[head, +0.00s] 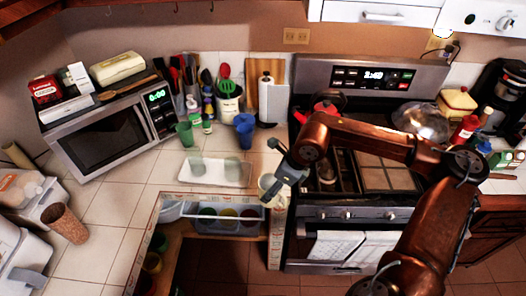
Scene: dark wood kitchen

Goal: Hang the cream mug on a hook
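The cream mug (265,184) is near the front edge of the tiled counter, left of the stove, partly hidden by my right gripper. My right gripper (272,168) reaches in from the right with its fingers spread; the lower finger overlaps the mug in the picture. I cannot tell whether it touches the mug. Small dark hooks, such as one hook (176,9), hang in a row under the upper cabinet at the top left. My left gripper is not in view.
Blue cup (245,136), green cup (185,137), utensil crock (229,107) and paper towel roll (268,99) stand behind. A microwave (102,142) is below the hooks. Counter between microwave and tray is clear.

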